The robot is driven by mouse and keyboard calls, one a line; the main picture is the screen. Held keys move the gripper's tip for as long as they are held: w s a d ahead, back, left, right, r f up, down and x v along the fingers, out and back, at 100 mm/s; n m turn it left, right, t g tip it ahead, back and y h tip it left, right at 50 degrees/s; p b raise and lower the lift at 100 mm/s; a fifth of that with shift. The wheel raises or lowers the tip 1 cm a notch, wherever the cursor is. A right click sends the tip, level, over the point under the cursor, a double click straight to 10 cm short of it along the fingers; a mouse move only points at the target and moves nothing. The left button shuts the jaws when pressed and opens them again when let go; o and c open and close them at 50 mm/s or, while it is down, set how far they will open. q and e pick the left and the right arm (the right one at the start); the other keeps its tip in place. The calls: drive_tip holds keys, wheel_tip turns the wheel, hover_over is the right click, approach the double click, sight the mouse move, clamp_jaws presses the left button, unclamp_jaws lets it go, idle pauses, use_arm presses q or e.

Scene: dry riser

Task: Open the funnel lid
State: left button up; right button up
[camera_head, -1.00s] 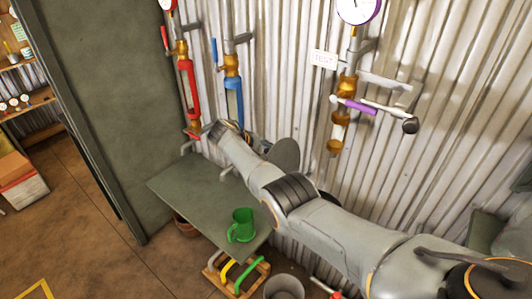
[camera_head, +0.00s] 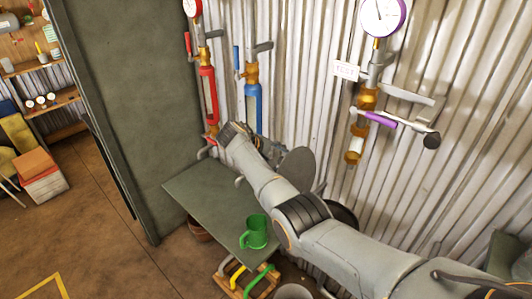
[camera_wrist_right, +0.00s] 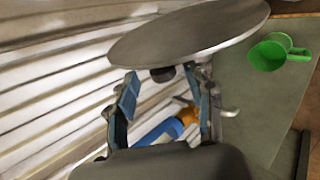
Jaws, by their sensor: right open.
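A large grey disc, which looks like the funnel lid (camera_head: 297,168), stands tilted behind my right forearm in the head view. In the right wrist view the lid (camera_wrist_right: 190,32) fills the top, seen nearly edge-on. A small black knob (camera_wrist_right: 162,73) shows at its near edge. My right gripper (camera_wrist_right: 163,78) is open, with its two blue-grey fingers either side of the knob; I cannot tell whether they touch it. In the head view its fingers are hidden by my arm. A dark round form (camera_head: 343,212), possibly the funnel, is partly hidden behind the arm. My left gripper is not in view.
A green mug (camera_head: 256,232) stands on a grey-green table (camera_head: 205,195). Red (camera_head: 208,92) and blue (camera_head: 253,105) pipes and a purple-handled valve (camera_head: 380,119) are on the corrugated wall. Colored handles sit in a wooden rack (camera_head: 238,289) below.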

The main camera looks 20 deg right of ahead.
drive_tip(key=v, duration=0.8)
drive_tip(key=shift+a+r, duration=0.2)
drive_tip(key=shift+a, duration=0.05)
drive_tip(key=s+a+f+n+y, duration=0.1)
drive_tip(key=s+f, duration=0.2)
drive_tip(key=f, duration=0.8)
drive_tip(key=s+f+y, duration=0.1)
drive_tip(key=s+f, duration=0.3)
drive_tip(key=f, duration=0.6)
drive_tip(key=s+a+f+n+y, duration=0.1)
drive_tip(key=s+f, duration=0.2)
drive_tip(key=f, duration=0.8)
drive_tip(key=s+a+f+m+y+b, duration=0.1)
drive_tip(key=s+a+f+y, duration=0.15)
drive_tip(key=s+f, duration=1.55)
drive_tip(key=s+f+m+y, duration=0.1)
drive_tip(key=s+f, duration=0.4)
drive_tip(key=s, duration=1.1)
drive_tip(key=s+f+m+g+y+b, duration=0.1)
drive_tip(key=s+f, duration=0.4)
drive_tip(key=s, duration=1.1)
drive_tip(key=shift+f+m+y, duration=0.15)
drive_tip(key=shift+m+y, duration=0.6)
drive_tip(key=shift+m, duration=0.25)
